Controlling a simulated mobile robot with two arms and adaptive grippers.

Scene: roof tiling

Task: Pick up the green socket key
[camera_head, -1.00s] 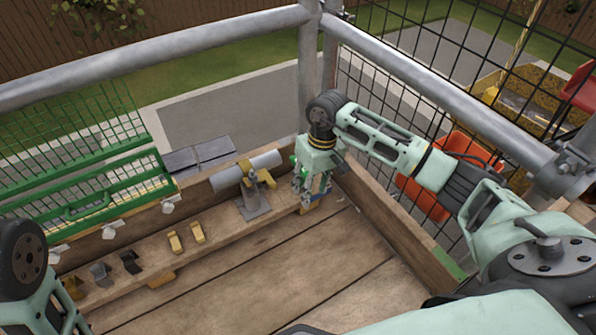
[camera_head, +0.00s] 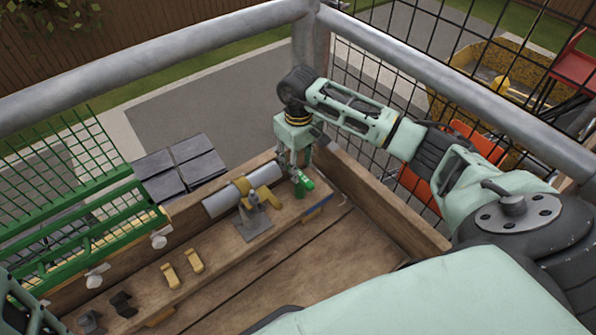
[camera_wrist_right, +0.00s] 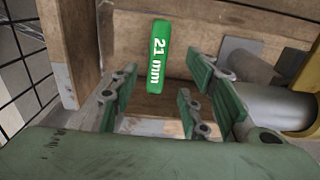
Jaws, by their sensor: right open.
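The green socket key (camera_head: 303,184) is at the right end of the wooden shelf, near the corner of the platform. In the right wrist view the key (camera_wrist_right: 158,57) shows a white "21 mm" label. My right gripper (camera_head: 297,172) points down at the key. In the right wrist view its fingers (camera_wrist_right: 160,96) are spread apart with a gap on both sides of the key's lower end, and they hold nothing. I cannot tell how deep the key is between them. At lower left only a link of my left arm shows; its gripper is out of frame.
A grey cylinder tool with a yellow clamp (camera_head: 244,196) stands just left of the key. Two yellow pieces (camera_head: 182,270) and dark pieces (camera_head: 122,304) lie farther left on the shelf (camera_head: 225,258). Wooden side boards (camera_head: 385,205) and a metal rail (camera_head: 440,90) enclose the corner.

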